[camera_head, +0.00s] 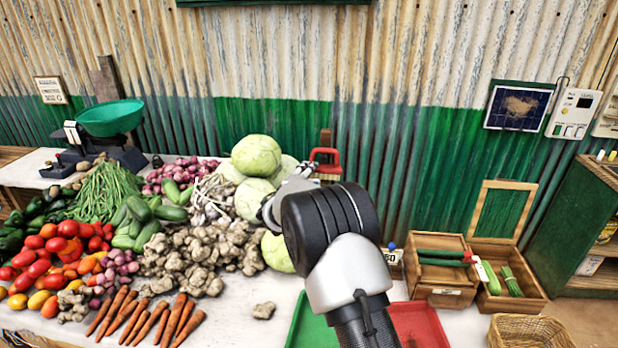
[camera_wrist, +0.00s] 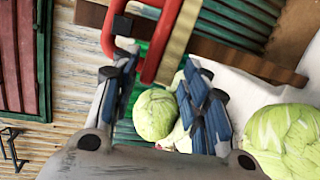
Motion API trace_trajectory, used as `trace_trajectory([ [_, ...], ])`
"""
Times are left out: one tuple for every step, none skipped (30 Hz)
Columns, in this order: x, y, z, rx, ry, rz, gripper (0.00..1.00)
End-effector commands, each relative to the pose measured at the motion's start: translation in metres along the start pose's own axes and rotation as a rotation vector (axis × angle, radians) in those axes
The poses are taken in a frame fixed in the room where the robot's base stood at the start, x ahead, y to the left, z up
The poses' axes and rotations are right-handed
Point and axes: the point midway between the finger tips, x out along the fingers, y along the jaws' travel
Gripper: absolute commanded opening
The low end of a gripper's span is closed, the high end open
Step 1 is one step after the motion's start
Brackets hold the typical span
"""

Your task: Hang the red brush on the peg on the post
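The red brush (camera_head: 326,155) is in front of the wooden post (camera_head: 325,136) by the wall, with its looped handle uppermost. In the wrist view the red brush (camera_wrist: 152,62) shows at the top, its tan bristle strip (camera_wrist: 179,40) toward the right, and the brown post (camera_wrist: 225,52) is behind it. A dark stub, seemingly the peg (camera_wrist: 122,25), shows within the handle loop; contact is unclear. My gripper (camera_wrist: 158,64) has its fingers spread, with part of the brush in line with the gap. In the head view my wrist hides most of the gripper (camera_head: 285,195).
Cabbages (camera_head: 256,155) are heaped close to my gripper, above the white table (camera_head: 235,315). Ginger, carrots and tomatoes lie to the left, with a green-pan scale (camera_head: 110,117) behind. Wooden crates (camera_head: 440,294) stand to the right. Green and red trays (camera_head: 418,325) are in front.

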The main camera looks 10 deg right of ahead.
Motion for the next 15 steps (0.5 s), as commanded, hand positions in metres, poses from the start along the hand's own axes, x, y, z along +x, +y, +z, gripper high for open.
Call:
trace_trajectory([
  [0.0,0.0,0.0,0.0,0.0,0.0,0.48],
  [0.0,0.0,0.0,0.0,0.0,0.0,0.5],
  [0.0,-0.0001,0.0,0.0,0.0,0.0,0.52],
  [0.0,-0.0001,0.0,0.0,0.0,0.0,0.54],
  [0.0,-0.0002,0.0,0.0,0.0,0.0,0.55],
  [0.0,-0.0002,0.0,0.0,0.0,0.0,0.55],
  [0.0,-0.0003,0.0,0.0,0.0,-0.001,0.55],
  [0.0,-0.0003,0.0,0.0,0.0,-0.001,0.55],
  [0.0,-0.0004,0.0,0.0,0.0,-0.001,0.55],
  [0.0,-0.0004,0.0,0.0,0.0,-0.001,0.55],
  [0.0,-0.0004,0.0,0.0,0.0,-0.001,0.55],
  [-0.0001,-0.0011,-0.0001,0.0,0.0,-0.002,0.55],
  [-0.0005,-0.0011,-0.0001,0.0,0.0,-0.002,0.55],
  [-0.0014,-0.0009,-0.0002,0.0,0.001,-0.002,0.55],
  [-0.0036,-0.0007,-0.0004,0.0,0.001,-0.002,0.55],
])
